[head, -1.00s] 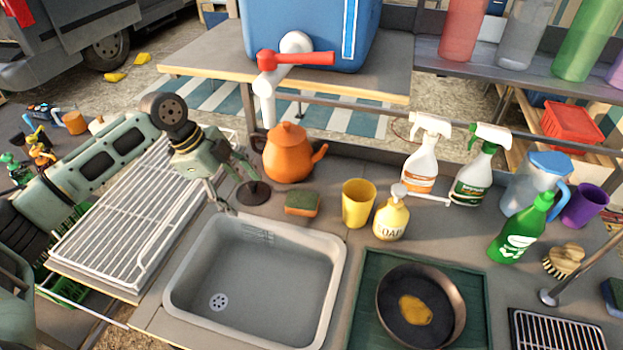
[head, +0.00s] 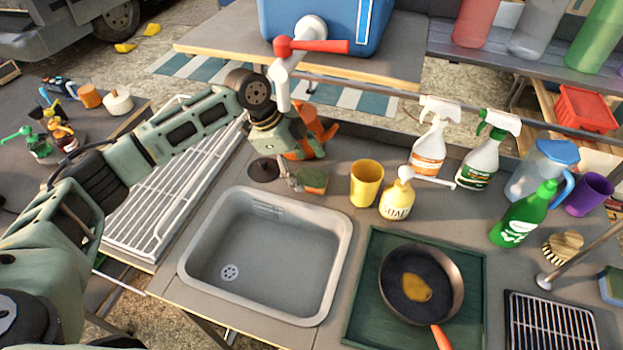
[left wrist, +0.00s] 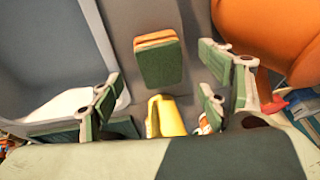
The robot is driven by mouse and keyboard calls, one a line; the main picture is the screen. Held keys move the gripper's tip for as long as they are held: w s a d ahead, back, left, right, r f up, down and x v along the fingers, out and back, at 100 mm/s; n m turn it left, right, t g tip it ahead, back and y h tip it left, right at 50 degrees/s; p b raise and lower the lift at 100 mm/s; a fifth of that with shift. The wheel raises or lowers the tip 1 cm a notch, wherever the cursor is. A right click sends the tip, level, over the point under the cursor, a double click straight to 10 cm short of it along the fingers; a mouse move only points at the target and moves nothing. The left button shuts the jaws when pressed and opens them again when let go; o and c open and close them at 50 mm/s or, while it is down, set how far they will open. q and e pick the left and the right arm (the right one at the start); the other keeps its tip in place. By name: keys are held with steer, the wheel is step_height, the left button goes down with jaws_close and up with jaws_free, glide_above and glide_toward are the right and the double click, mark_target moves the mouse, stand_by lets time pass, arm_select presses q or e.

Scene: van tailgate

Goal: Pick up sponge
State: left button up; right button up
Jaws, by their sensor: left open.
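A sponge (head: 314,181), green on top with an orange side, lies on the counter behind the sink (head: 190,262). It also shows in the left wrist view (left wrist: 160,62), lying between the lines of the spread fingers. My left gripper (head: 295,184) points down just left of the sponge, low over the counter. In the left wrist view my left gripper (left wrist: 160,80) is open with nothing between its fingers. I cannot tell whether a finger touches the sponge. My right gripper is out of view.
An orange teapot (head: 322,128) stands close behind the left gripper, partly hidden by it. A yellow cup (head: 366,185) and a soap bottle (head: 396,201) stand right of the sponge. A red-handled tap (head: 315,46) is above. A second sponge (head: 612,284) lies far right.

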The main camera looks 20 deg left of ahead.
mark_target(310, 178)
arm_select(q)
steer(key=x, duration=0.3)
steer(key=shift+d+f, duration=0.15)
steer(key=shift+f, duration=0.15)
steer(key=c, duration=0.8)
